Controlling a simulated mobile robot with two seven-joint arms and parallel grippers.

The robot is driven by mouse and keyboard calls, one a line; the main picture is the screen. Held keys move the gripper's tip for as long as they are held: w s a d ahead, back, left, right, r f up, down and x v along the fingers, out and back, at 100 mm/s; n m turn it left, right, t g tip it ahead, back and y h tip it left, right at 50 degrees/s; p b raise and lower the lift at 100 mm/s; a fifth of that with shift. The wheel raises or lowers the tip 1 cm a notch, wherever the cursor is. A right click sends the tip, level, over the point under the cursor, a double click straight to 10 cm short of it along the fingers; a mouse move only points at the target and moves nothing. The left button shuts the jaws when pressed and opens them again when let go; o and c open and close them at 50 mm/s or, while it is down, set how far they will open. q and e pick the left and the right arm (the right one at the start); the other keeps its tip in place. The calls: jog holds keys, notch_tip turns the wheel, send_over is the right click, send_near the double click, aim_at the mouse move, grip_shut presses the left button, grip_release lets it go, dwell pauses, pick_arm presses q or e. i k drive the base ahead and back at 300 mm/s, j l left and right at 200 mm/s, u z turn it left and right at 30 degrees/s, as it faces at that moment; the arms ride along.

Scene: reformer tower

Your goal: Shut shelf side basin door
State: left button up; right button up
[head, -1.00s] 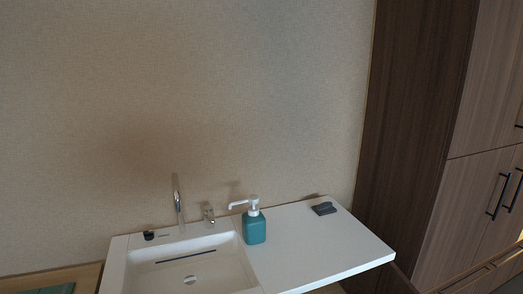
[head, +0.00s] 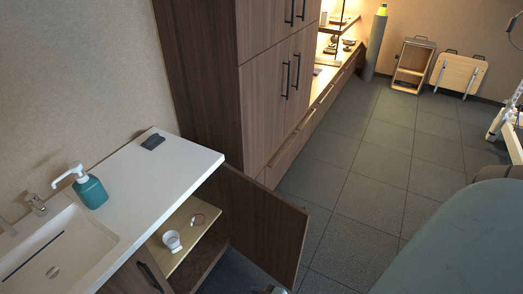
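The basin door (head: 262,222) is brown wood and stands swung wide open at the right end of the basin cabinet, below the white counter (head: 165,178). Behind it the cabinet's inside shows, with a light wooden shelf (head: 178,238) holding a white cup (head: 172,241) and a small ring-like item (head: 198,220). A second cabinet front with a dark handle (head: 150,277) is partly in view to the left. A small dark piece at the bottom edge near the door is too cut off to identify.
The sink (head: 55,255), a teal soap bottle (head: 90,190) and a dark grey item (head: 152,141) are on the counter. A tall wooden cabinet (head: 205,90) stands behind the door. A large teal padded surface (head: 455,245) fills the lower right. Tiled floor (head: 345,225) lies between, clear.

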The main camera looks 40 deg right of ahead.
aim_at(266, 228)
jog(key=k+j+u, duration=0.1)
jog(key=k+u, duration=0.3)
jog(key=k, duration=0.2)
jog(key=l+u, duration=0.2)
jog(key=u, duration=0.2)
jog(key=l+u, duration=0.35)
jog(key=k+l, duration=0.1)
jog(key=l, duration=0.5)
jog(key=k+l, duration=0.1)
jog(key=l, duration=0.45)
jog(key=k+l, duration=0.1)
jog(key=l, duration=0.5)
jog(key=k+l, duration=0.1)
jog(key=l, duration=0.45)
jog(key=k+l, duration=0.1)
jog(key=l, duration=0.5)
jog(key=k+l, duration=0.1)
jog(key=l, duration=0.45)
jog(key=k+l, duration=0.1)
jog(key=l, duration=0.5)
jog(key=k+l, duration=0.15)
jog(key=l, duration=0.15)
jog(key=k+l, duration=0.15)
jog(key=l, duration=0.15)
jog(key=k+l, duration=0.1)
jog(key=l, duration=0.2)
